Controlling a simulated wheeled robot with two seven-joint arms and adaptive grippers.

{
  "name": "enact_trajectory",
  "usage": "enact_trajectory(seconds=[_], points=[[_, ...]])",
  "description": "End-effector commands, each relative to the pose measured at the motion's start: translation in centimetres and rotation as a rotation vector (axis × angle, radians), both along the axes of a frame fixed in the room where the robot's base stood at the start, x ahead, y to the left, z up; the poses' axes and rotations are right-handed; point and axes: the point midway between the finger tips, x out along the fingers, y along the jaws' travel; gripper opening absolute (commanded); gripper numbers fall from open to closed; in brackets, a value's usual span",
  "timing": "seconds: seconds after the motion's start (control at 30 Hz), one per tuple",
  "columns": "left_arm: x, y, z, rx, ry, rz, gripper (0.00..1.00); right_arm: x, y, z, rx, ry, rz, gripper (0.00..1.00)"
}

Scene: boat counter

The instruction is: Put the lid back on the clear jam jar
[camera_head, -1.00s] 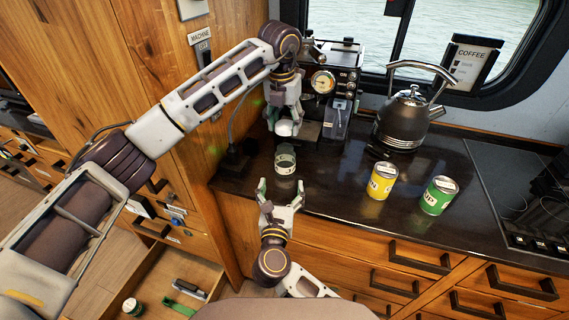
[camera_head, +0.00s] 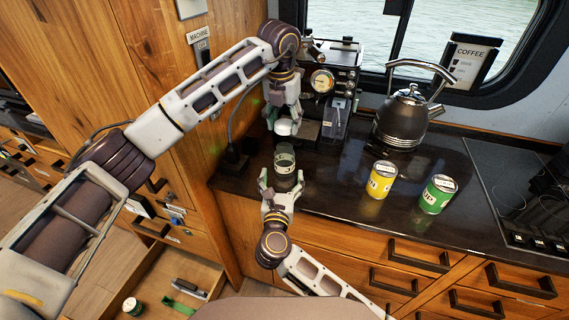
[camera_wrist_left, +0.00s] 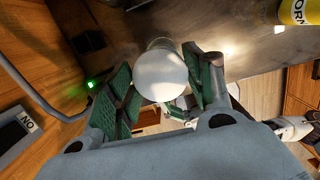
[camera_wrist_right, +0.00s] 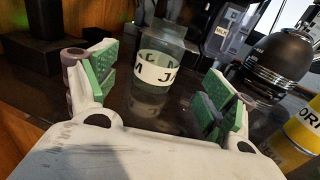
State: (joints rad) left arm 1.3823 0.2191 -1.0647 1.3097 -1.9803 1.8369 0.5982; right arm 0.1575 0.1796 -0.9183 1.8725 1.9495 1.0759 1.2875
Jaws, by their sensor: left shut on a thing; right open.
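The clear jam jar (camera_head: 285,163) stands upright on the dark counter, with a white label band. In the right wrist view the jar (camera_wrist_right: 158,62) stands just beyond and between the open fingers, its top uncovered. My right gripper (camera_head: 281,178) is open at the near side of the jar; its fingers show in the right wrist view (camera_wrist_right: 160,85). My left gripper (camera_head: 283,122) is shut on the round white lid (camera_head: 283,128) and holds it above and behind the jar. The lid (camera_wrist_left: 160,76) sits between the green pads in the left wrist view.
A yellow can (camera_head: 381,180) and a green can (camera_head: 437,194) stand to the right on the counter. A coffee machine (camera_head: 330,85) and a kettle (camera_head: 405,118) stand behind. An open drawer (camera_head: 165,275) is at the lower left.

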Motion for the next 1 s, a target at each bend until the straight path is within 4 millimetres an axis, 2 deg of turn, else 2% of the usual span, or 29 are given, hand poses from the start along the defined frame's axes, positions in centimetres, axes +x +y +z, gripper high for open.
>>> enact_trajectory(seconds=[0.7,1.0], points=[[0.0,0.0,0.0,0.000,0.000,0.000,0.43,6.4,-0.6,0.0,-0.002,-0.001,0.001,0.84],[0.0,0.0,0.0,0.000,0.000,0.000,0.43,8.0,-0.7,0.0,0.000,0.001,0.001,0.84]])
